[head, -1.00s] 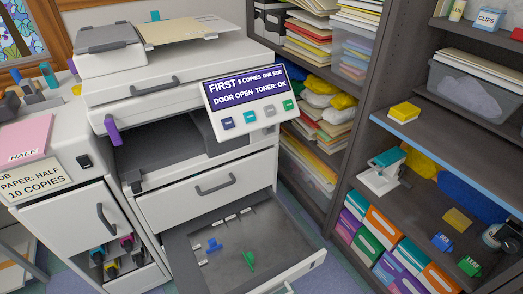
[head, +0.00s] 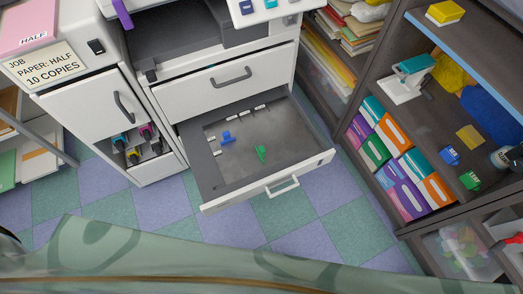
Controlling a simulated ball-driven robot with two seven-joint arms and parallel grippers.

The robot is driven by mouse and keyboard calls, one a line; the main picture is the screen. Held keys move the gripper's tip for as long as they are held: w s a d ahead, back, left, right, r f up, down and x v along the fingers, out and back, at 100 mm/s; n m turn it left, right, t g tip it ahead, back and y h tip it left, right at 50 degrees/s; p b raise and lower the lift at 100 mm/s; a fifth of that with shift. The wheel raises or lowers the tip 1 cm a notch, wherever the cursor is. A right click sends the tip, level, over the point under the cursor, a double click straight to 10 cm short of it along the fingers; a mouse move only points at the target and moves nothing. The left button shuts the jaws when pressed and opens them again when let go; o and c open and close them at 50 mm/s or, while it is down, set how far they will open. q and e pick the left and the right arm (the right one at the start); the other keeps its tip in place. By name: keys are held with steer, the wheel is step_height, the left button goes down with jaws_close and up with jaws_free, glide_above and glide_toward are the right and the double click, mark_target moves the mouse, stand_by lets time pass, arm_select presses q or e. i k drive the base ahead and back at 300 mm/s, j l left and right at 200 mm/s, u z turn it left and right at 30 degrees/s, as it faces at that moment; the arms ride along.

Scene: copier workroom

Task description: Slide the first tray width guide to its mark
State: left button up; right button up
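The first paper tray (head: 230,177) is a grey drawer pulled out of the copier's lower front, and it holds no paper. Inside it a blue guide (head: 227,138) stands near the left side and a green guide (head: 261,153) stands near the middle. Small white mark labels lie along the tray's back (head: 245,113) and left side (head: 213,147); their writing is too small to read. The tray's front has a white handle (head: 283,187). Neither of my grippers is in view.
A job card (head: 45,67) reads "PAPER: HALF, 10 COPIES". A closed drawer (head: 225,80) sits above the open tray. Left of it is a cabinet with toner bottles (head: 132,145). Shelves with coloured boxes (head: 400,170) stand close on the right. Checkered floor (head: 270,225) is clear before the tray.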

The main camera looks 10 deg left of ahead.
mark_target(227, 136)
steer(key=i+l+u, duration=0.1)
steer(key=l+u, duration=0.15)
steer(key=u, duration=0.15)
steer(key=i+l+u, duration=0.1)
steer(key=l+u, duration=0.25)
